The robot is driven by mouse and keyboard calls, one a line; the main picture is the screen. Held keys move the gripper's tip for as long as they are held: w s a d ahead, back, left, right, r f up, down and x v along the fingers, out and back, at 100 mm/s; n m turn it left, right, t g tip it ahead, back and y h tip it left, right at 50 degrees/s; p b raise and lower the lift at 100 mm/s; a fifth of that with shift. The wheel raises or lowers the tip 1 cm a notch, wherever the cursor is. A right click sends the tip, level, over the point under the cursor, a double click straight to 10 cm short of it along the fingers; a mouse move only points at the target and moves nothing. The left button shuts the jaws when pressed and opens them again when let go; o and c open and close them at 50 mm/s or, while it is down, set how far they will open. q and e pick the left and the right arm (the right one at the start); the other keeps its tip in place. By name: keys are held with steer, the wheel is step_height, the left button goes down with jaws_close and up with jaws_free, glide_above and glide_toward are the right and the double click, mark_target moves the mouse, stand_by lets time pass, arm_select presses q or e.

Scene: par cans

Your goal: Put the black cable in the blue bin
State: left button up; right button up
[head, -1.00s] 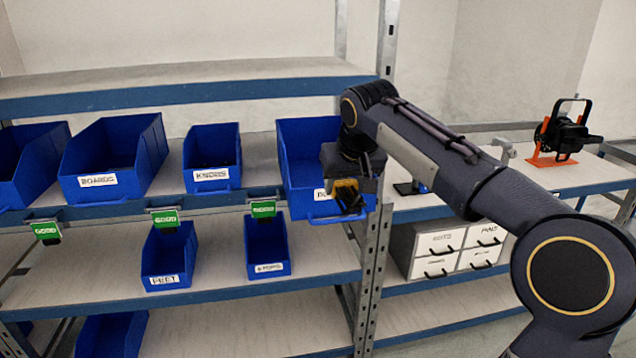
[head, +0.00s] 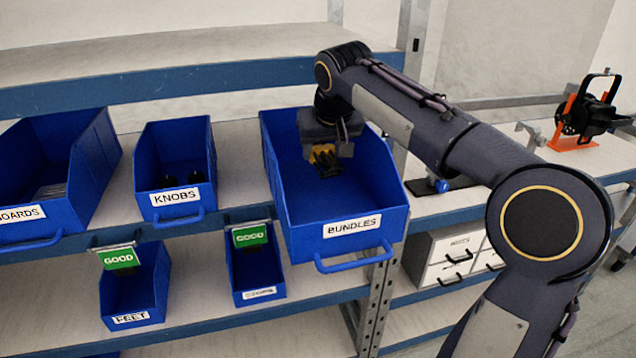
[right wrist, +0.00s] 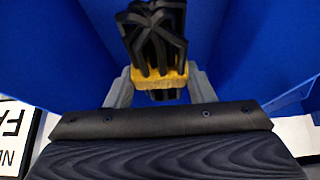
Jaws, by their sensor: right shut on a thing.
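The black cable (head: 328,171) is a small folded bundle with a yellow band. My right gripper (head: 325,153) is shut on it. In the right wrist view the cable (right wrist: 155,35) stands out beyond the fingers, with the yellow band between the fingertips (right wrist: 158,82). The blue bin labelled BUNDLES (head: 352,243) sits on the shelf, and the gripper with the cable is over its open top. Blue bin walls (right wrist: 245,45) fill the wrist view around the cable. I cannot tell the cable's height above the bin floor. My left gripper is not in view.
A KNOBS bin (head: 178,201) stands to the left, with a boards bin (head: 78,215) beyond it. Smaller bins (head: 134,318) are on the shelf below. An upper shelf edge (head: 180,94) runs behind and above. A black lamp on an orange stand (head: 575,143) is at right.

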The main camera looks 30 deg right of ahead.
mark_target(331, 160)
step_height(331, 160, down, 4)
steer(key=shift+s+f+b, duration=0.15)
steer(key=shift+b, duration=0.2)
steer(key=shift+f+b, duration=0.3)
steer(key=shift+f, duration=1.75)
steer(key=o, duration=1.2)
steer(key=shift+f, duration=0.1)
steer(key=shift+r, duration=0.25)
steer(key=p+v, duration=0.1)
steer(key=v, duration=1)
steer(key=shift+s+a+r, duration=0.1)
steer(key=shift+s+r, duration=0.15)
steer(key=shift+r, duration=0.1)
